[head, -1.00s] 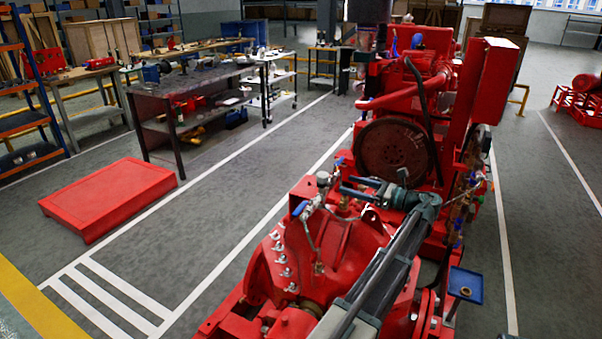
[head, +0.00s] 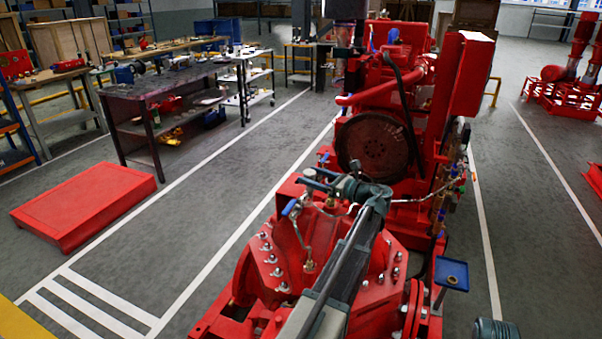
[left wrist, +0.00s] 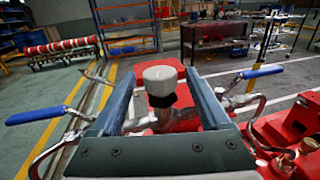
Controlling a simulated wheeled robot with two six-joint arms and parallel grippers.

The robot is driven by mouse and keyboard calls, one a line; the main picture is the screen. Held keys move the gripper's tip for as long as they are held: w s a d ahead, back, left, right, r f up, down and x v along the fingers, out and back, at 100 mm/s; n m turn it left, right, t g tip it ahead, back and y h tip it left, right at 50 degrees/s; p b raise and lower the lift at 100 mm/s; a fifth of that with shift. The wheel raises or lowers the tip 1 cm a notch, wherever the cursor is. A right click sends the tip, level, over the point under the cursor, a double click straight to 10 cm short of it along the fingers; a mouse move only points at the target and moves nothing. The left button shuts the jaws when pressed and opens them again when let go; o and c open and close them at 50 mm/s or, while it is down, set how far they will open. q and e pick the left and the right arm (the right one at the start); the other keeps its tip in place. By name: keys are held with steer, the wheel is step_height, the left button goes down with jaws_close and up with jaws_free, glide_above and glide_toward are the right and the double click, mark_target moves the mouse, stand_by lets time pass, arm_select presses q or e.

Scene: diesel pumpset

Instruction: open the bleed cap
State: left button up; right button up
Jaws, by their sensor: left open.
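The bleed cap (left wrist: 160,80), a pale round knob with a black collar, stands upright in the left wrist view. It sits on a metal pipe fitting between the two jaws of my left gripper (left wrist: 160,104). The jaws are open, with a gap visible on each side of the cap. In the head view my left gripper (head: 307,180) reaches leftward over the fittings on top of the red pump casing (head: 262,262). There the cap is hard to make out among the fingers.
Blue-handled valves stand left (left wrist: 40,116) and right (left wrist: 262,71) of the jaws, close to them. A small blue tray (head: 451,272) stands right of the pump. The red engine (head: 385,100) rises behind. A red platform (head: 85,205) lies on the open floor at left.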

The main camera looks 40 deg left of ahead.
arm_select(q)
steer(key=shift+s+a, duration=0.2)
steer(key=shift+a, duration=1.95)
jaws_close()
